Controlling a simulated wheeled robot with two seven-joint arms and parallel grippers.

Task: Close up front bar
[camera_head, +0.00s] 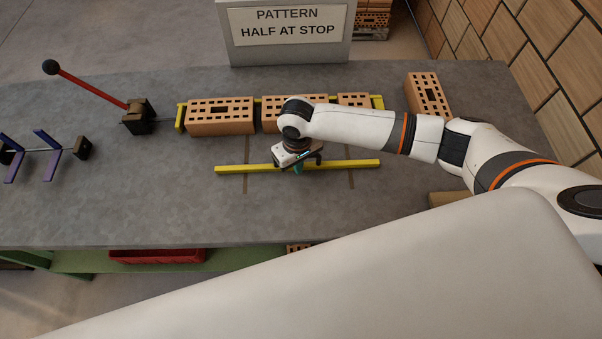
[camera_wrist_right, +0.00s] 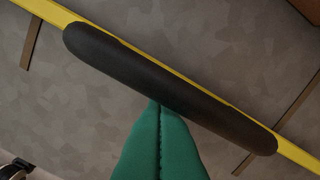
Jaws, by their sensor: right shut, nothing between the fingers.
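The yellow front bar (camera_head: 350,163) lies across the table, a clear gap in front of a row of bricks. It also crosses the right wrist view (camera_wrist_right: 45,10), with a black rounded grip (camera_wrist_right: 170,90) along its middle. My right gripper (camera_head: 297,168) is at the middle of the bar. Its green fingers (camera_wrist_right: 160,110) are shut with nothing between them, their tips at the lower edge of the black grip; I cannot tell whether they touch. The row holds a left brick (camera_head: 221,128), a middle brick (camera_head: 275,103) and a shorter right brick (camera_head: 353,100). My left gripper is not in view.
Two dark strips (camera_head: 247,150) run from the bricks past the bar. A red-handled lever (camera_head: 90,87) and purple brackets (camera_head: 48,143) stand at left. A loose brick (camera_head: 428,95) lies at right. A sign (camera_head: 287,28) reads "PATTERN HALF AT STOP". The front table area is mostly clear.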

